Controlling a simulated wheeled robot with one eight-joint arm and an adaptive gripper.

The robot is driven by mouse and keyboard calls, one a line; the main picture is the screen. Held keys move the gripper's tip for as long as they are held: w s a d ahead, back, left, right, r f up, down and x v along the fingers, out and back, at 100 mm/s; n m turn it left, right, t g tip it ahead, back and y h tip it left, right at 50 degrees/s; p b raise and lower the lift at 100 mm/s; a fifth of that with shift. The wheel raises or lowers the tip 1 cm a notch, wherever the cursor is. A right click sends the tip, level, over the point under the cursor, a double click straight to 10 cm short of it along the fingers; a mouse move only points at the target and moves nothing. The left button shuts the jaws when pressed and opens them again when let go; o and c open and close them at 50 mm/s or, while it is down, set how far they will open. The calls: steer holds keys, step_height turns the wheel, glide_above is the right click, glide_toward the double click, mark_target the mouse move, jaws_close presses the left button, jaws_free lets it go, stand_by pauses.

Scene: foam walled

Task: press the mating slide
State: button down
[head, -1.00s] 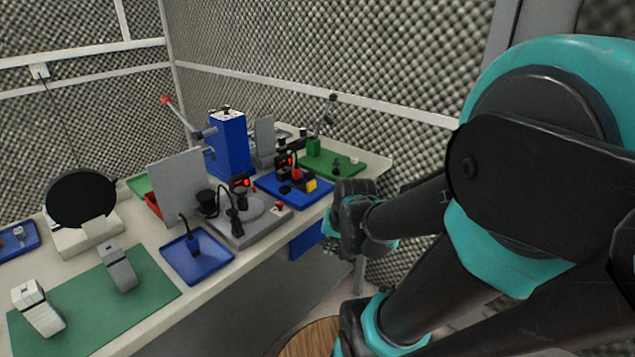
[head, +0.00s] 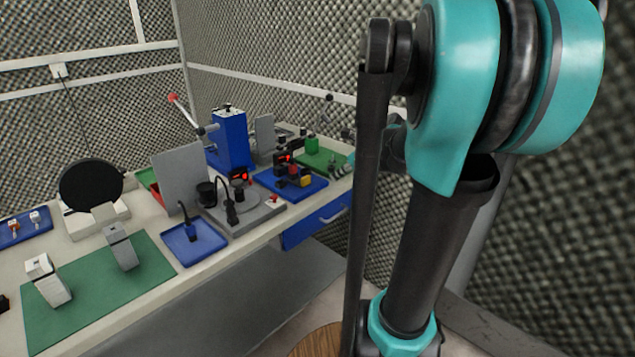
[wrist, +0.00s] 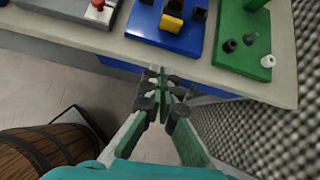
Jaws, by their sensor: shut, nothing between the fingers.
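No part is clearly identifiable as the mating slide. Candidates are the small black and yellow blocks on a blue plate (head: 268,181), where a yellow block (head: 306,181) stands out; this plate also shows at the top of the wrist view (wrist: 140,22). A green plate (head: 312,160) with a green block (head: 312,145) lies farther right. My gripper (wrist: 162,80) is shut and empty, over the bench's front edge, below these plates in the wrist view. In the head view it is partly hidden behind my arm.
A blue press (head: 229,138) with a red-tipped lever stands at the back. A grey station (head: 245,216) and a blue tray (head: 193,250) lie left of the blue plate. A barrel (wrist: 45,150) stands on the floor. A foam wall (wrist: 255,130) is close on the right.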

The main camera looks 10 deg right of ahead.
steer(key=shift+w+d+r+m, duration=0.2)
steer(key=shift+d+r+m, duration=0.15)
steer(key=shift+m, duration=0.15)
glide_toward(307, 183)
steer(key=x, duration=0.5)
steer(key=shift+s+d+f, duration=0.15)
steer(key=shift+f, duration=0.25)
steer(key=shift+w+a, duration=0.25)
steer(key=shift+w, duration=0.1)
